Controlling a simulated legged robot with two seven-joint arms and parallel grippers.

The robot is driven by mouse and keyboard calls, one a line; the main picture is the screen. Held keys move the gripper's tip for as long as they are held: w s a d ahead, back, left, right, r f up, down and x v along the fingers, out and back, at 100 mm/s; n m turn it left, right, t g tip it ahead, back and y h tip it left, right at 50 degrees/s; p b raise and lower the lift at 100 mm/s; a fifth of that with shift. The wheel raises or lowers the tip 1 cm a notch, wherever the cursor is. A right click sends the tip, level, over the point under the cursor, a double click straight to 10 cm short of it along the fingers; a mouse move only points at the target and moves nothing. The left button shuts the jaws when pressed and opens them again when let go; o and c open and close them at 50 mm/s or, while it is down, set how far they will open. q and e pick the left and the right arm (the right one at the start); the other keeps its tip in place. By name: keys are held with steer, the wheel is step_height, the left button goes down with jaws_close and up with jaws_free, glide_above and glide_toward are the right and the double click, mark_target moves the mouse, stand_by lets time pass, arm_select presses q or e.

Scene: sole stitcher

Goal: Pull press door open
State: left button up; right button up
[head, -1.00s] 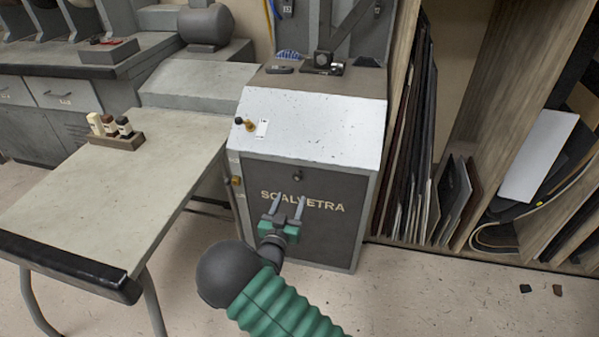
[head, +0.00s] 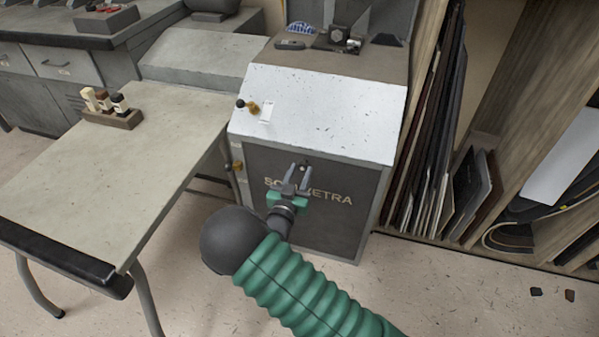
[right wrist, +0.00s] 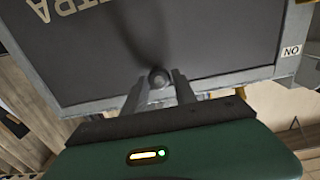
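The press (head: 318,110) is a grey cabinet with a sloped, speckled white top. Its dark front door (head: 335,220) carries pale lettering, partly hidden by my gripper, and looks closed. A small dark round knob (head: 306,164) sits near the door's top edge. My right gripper (head: 299,172) is in front of the door, its fingers pointing up at the knob. In the right wrist view the knob (right wrist: 158,77) appears between the two spread fingers (right wrist: 158,88), with gaps on both sides. I cannot tell how far the tips reach around it. My left gripper is not in view.
A grey worktable (head: 120,165) stands left of the press, with a small block of stamps (head: 112,112) on it. A wooden rack of upright sheets (head: 425,150) adjoins the press's right side. The floor in front is mostly clear, with two dark scraps (head: 553,294) at right.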

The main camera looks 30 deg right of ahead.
steer(key=shift+d, duration=0.2)
steer(key=c, duration=0.5)
steer(key=shift+a+f, duration=0.1)
jaws_close()
